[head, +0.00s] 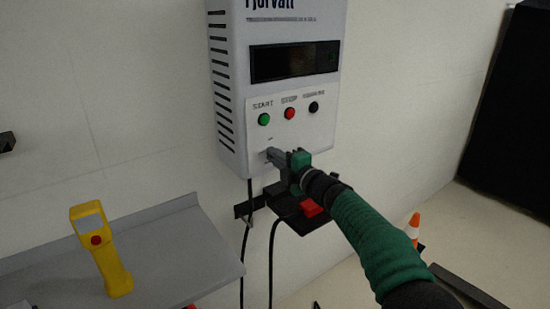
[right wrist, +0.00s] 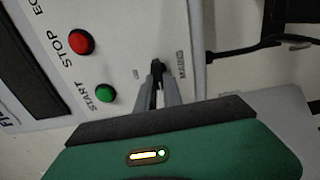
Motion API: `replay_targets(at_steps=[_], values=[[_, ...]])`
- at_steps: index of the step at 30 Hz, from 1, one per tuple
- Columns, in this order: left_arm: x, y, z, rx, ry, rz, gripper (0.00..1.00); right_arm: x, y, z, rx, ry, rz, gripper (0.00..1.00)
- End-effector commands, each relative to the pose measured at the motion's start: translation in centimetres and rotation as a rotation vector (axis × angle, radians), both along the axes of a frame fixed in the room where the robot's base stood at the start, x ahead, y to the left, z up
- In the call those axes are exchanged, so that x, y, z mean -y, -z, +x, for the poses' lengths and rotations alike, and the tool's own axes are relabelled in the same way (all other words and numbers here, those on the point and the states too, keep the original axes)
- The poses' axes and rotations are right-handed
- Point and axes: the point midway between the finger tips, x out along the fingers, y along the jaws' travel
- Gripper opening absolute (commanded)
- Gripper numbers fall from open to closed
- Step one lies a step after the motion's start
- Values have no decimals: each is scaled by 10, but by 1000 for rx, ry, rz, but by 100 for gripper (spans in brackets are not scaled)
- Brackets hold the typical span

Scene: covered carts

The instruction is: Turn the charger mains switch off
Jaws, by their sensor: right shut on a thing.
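The charger (head: 235,100) is a white wall box with a dark display and several front controls. My right gripper (head: 270,153) is at the lower left of its front panel. In the right wrist view, my right gripper (right wrist: 158,80) is shut on the small dark mains switch (right wrist: 157,68), beside the printed word MAINS. The fingers hide most of the switch, so its on or off position cannot be told. My left gripper is not in view.
The green START button (right wrist: 106,93) and red STOP button (right wrist: 80,41) are near my fingers. Cables hang below the charger. A grey shelf (head: 190,240) holds a yellow handheld device (head: 106,262) with a red button. An orange cone (head: 413,224) stands at the right.

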Motion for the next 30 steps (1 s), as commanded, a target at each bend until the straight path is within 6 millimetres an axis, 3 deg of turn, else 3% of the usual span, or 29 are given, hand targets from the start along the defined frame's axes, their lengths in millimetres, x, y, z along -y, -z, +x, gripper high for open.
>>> replay_targets(at_steps=[2,3,7,20,30], values=[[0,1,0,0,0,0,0,-1,8,0,-9,-3,-6,0],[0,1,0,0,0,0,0,-1,8,0,-10,-3,-7,15],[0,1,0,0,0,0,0,-1,6,0,-8,-3,-5,32],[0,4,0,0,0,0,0,7,3,-9,-4,1,-2,33],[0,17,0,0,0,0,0,61,3,-83,-4,2,-2,33]])
